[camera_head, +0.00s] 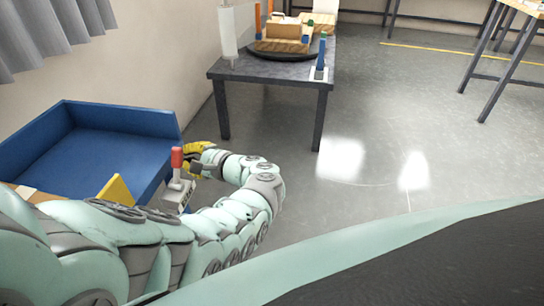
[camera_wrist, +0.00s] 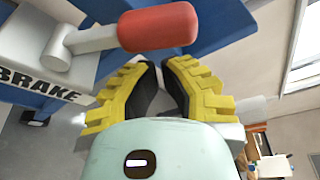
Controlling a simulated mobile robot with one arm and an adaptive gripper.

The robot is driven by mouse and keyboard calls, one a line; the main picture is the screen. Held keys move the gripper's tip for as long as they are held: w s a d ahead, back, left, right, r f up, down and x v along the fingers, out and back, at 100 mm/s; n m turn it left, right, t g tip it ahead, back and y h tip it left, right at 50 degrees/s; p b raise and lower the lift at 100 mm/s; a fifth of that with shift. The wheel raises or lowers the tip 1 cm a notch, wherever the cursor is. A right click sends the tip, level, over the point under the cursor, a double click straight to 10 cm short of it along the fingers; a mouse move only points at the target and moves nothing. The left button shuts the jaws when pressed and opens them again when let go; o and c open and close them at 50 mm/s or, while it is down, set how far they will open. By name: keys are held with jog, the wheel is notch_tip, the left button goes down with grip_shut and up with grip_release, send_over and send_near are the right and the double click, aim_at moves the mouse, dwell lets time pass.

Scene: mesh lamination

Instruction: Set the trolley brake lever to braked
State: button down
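The brake lever has a red grip (camera_wrist: 158,27) on a light grey arm (camera_wrist: 92,40), with a round pivot on a grey plate marked BRAKE (camera_wrist: 40,85). In the head view the red grip (camera_head: 177,157) points up from its grey mount (camera_head: 178,190) at the right side of the blue trolley (camera_head: 90,160). My gripper (camera_wrist: 160,66), with yellow ribbed fingers and black pads, is beside the red grip, not around it. Its tips look close together with nothing visible between them. It also shows in the head view (camera_head: 190,150), just right of the grip.
A dark table (camera_head: 270,75) with wooden blocks and a white roll stands behind. A yellow piece (camera_head: 117,190) shows on the trolley's near side. Grey floor (camera_head: 410,130) is open to the right. Another table (camera_head: 497,60) stands at the far right.

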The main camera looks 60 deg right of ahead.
jog(key=shift+s+a+r, duration=0.25)
jog(key=shift+a+r, duration=0.05)
jog(key=shift+a, duration=0.3)
jog(key=shift+w, duration=0.15)
